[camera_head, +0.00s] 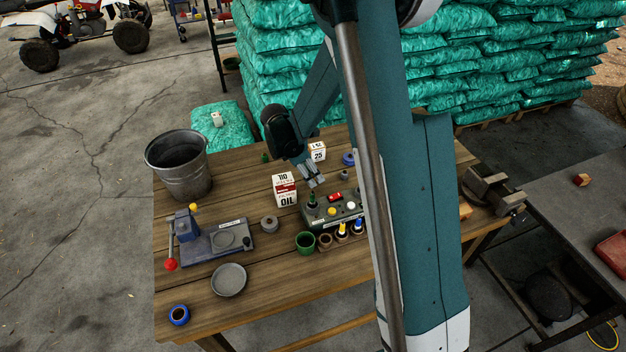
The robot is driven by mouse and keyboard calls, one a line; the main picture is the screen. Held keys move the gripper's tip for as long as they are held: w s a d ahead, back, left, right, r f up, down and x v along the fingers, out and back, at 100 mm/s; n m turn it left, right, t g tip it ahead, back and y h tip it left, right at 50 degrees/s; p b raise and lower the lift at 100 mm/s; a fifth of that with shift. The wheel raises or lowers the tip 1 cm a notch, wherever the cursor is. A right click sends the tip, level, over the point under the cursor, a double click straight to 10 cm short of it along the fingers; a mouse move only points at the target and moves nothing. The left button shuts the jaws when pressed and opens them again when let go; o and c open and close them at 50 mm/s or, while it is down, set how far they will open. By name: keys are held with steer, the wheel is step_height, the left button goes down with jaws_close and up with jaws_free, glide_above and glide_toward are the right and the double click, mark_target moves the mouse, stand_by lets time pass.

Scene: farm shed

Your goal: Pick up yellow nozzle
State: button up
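A small piece with a yellow upper part (341,230), which looks like the yellow nozzle, stands near the front of the wooden table, between a brown round piece (325,240) and a blue-topped piece (358,226). It is upright and nothing holds it. My gripper (312,178) hangs over the table behind the grey-green control box (335,213), above and behind the nozzle and apart from it. Its fingers are small in this view, and I cannot tell whether they are open or shut. I see nothing held in it.
The control box has red and yellow buttons and a dark green-black knob. An oil box (285,189) stands just left of my gripper, and a box marked 25 (318,151) behind it. A green cup (305,242) is left of the nozzle. A metal bucket (180,166) stands at the left; a vise (490,187) is at the right.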

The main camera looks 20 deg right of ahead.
steer(key=shift+d+f, duration=0.25)
steer(key=shift+f, duration=0.4)
steer(key=c, duration=0.8)
